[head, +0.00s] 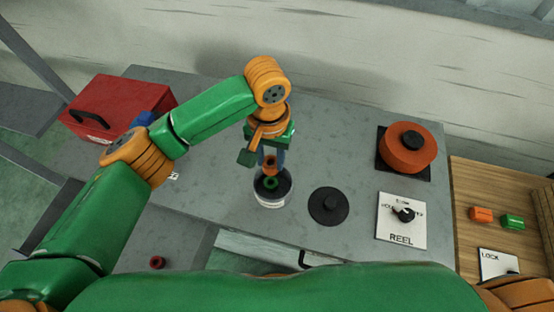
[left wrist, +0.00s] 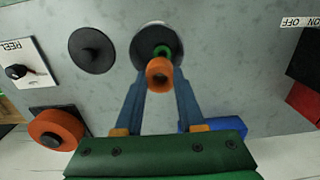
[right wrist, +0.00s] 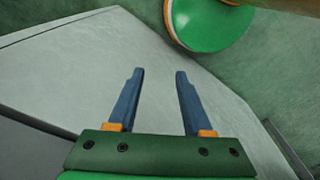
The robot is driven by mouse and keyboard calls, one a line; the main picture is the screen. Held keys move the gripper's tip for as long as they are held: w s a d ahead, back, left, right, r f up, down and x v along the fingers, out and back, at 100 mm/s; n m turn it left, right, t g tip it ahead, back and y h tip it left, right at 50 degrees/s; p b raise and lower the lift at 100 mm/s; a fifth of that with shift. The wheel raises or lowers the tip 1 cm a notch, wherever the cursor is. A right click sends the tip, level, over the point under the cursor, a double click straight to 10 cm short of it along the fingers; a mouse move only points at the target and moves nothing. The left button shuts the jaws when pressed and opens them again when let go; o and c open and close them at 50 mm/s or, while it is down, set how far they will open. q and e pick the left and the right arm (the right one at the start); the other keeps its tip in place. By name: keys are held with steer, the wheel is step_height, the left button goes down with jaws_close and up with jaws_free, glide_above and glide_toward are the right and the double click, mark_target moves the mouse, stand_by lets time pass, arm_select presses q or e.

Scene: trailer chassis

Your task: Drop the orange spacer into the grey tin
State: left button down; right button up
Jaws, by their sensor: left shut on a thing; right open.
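The orange spacer (head: 269,161) is a small ring gripped between the blue fingers of my left gripper (head: 270,158). In the left wrist view the orange spacer (left wrist: 159,71) sits between the fingertips of my left gripper (left wrist: 159,78), which is shut on it. The grey tin (head: 271,198) stands on the bench under the gripper, with a dark inside and a green ring in it. In the left wrist view the tin (left wrist: 145,38) lies just beyond the spacer, partly hidden by it. My right gripper (right wrist: 159,75) is open and empty in the right wrist view.
A black disc (head: 328,206) lies right of the tin. Farther right are the orange reel (head: 408,148) and a REEL switch plate (head: 401,225). A red toolbox (head: 115,105) and a blue block (head: 144,119) are at left. A dark red ring (head: 157,262) lies at lower left.

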arm_select(q)
steer(key=shift+a+f, duration=0.25)
steer(key=shift+a, duration=0.05)
steer(key=f+b, duration=0.2)
steer(key=f, duration=0.1)
steer(key=a+f+b, duration=0.1)
steer(key=f+b, duration=0.1)
steer(key=shift+f+b, duration=0.4)
steer(key=shift+d, duration=0.1)
steer(key=shift+r, duration=0.2)
steer(key=shift+c, duration=2.2)
jaws_free()
steer(key=shift+s, duration=0.15)
arm_select(e)
steer(key=f, duration=0.2)
steer(key=a+f, duration=0.1)
steer(key=f, duration=0.1)
steer(key=shift+s+a, duration=0.15)
steer(key=shift+a, duration=0.05)
arm_select(q)
step_height(320, 180, up, 7)
steer(key=shift+r+b, duration=0.1)
steer(key=shift+b, duration=0.45)
arm_select(e)
steer(key=shift+f, duration=0.7)
